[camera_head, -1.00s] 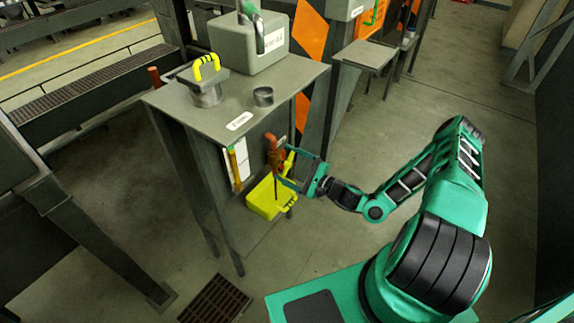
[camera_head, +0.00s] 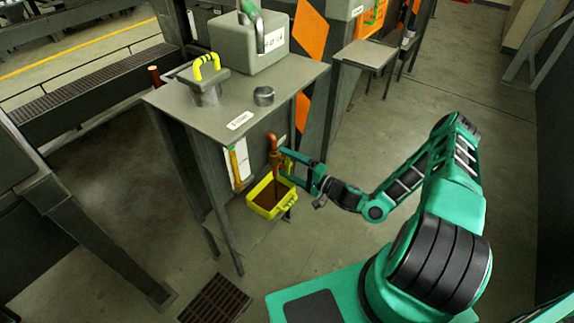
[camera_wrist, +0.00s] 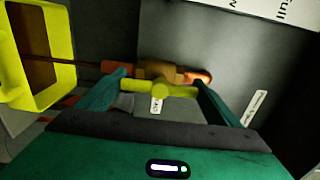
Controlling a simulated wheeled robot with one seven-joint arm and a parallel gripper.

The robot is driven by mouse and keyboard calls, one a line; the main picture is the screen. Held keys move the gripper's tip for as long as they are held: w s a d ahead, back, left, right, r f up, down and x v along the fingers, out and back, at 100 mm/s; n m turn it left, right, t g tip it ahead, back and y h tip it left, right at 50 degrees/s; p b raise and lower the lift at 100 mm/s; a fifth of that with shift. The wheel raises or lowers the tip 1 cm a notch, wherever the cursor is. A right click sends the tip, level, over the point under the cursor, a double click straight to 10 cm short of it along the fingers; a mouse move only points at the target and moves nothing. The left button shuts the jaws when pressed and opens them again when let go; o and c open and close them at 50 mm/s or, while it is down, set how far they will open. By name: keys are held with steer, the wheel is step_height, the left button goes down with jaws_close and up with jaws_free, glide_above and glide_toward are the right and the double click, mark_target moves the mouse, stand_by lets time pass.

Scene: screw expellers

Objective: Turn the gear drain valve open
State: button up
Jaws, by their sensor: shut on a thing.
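The drain valve (camera_head: 275,158) is an orange-brown pipe fitting on the front of the grey cabinet. In the wrist view the valve (camera_wrist: 162,73) lies across the top of the jaws, with its yellow handle (camera_wrist: 160,90) spanning between the fingers. My gripper (camera_head: 286,165) is shut on the handle, the fingers touching its two ends; it also shows in the wrist view (camera_wrist: 160,97). A brown stream runs from the valve into a yellow tray (camera_head: 290,192) below, which holds brown liquid. The tray (camera_wrist: 42,99) fills the left of the wrist view.
A floor grate (camera_head: 215,302) lies in front.

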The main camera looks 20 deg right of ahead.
steer(key=shift+d+f, duration=0.1)
steer(key=shift+f, duration=0.1)
stand_by(0.3)
steer(key=o, duration=0.9)
steer(key=shift+r, duration=0.1)
steer(key=v, duration=1)
steer(key=shift+s+d, duration=0.2)
steer(key=shift+s, duration=0.05)
